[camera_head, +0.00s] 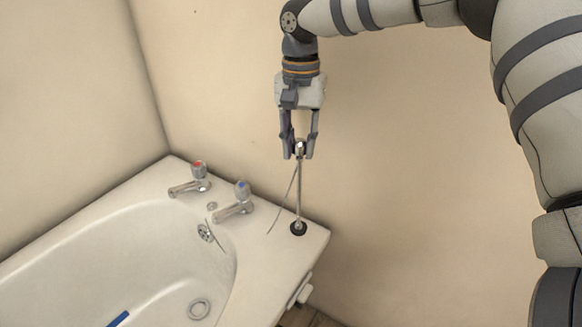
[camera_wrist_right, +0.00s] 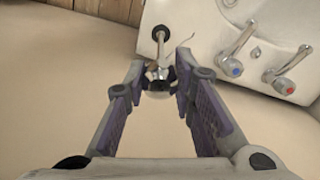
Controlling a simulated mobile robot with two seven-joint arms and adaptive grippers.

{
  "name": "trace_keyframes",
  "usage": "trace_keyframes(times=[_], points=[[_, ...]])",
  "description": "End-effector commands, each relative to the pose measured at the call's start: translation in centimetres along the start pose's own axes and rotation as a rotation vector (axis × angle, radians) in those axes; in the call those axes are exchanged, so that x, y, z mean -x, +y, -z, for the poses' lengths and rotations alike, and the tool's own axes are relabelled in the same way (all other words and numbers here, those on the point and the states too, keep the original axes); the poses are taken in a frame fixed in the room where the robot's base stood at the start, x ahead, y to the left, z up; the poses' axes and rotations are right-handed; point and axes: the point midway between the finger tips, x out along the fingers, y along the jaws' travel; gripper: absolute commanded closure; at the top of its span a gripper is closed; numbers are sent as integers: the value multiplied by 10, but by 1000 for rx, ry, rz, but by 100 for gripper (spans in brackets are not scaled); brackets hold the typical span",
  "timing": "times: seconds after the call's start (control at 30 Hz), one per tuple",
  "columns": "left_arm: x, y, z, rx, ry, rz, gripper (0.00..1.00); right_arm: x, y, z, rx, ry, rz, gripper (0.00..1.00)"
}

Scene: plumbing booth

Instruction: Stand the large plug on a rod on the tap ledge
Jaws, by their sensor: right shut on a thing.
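The large plug on a rod has a round black plug (camera_head: 298,228) at the bottom, with a thin metal rod (camera_head: 299,190) rising from it. It stands nearly upright over the right corner of the tap ledge (camera_head: 262,218); I cannot tell whether it touches the ledge. My right gripper (camera_head: 299,150) points down and is shut on the knob at the rod's top. In the right wrist view the gripper's fingers (camera_wrist_right: 160,85) are on both sides of the knob, with the black plug (camera_wrist_right: 160,33) beyond over the white ledge (camera_wrist_right: 190,15). My left gripper is not in view.
A blue-marked tap (camera_head: 235,203) and a red-marked tap (camera_head: 190,180) stand on the ledge to the left of the rod. The bath (camera_head: 110,260) lies in front, with a drain (camera_head: 199,308) and a blue object (camera_head: 118,319). Walls are behind.

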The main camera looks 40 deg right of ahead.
Motion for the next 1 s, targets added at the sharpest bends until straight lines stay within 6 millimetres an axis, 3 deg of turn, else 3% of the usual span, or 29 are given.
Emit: trace_keyframes(times=[0.03, 0.23, 0.4, 0.73, 0.77, 0.83, 1.0], points=[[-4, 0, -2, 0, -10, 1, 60, -10, -3, 6, -2, -1, -3, 100], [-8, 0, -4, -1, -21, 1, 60, -24, -10, 20, -1, 1, 1, 100], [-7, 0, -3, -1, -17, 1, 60, -49, -10, 20, 1, 3, 3, 100], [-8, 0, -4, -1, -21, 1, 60, -53, -10, 20, 0, 1, 4, 100], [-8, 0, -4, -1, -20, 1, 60, -53, -10, 20, 0, 2, 4, 72], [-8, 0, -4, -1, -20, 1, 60, -53, -10, 20, 0, 2, 4, 56], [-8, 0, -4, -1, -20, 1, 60, -53, -10, 20, 0, 2, 4, 56]])
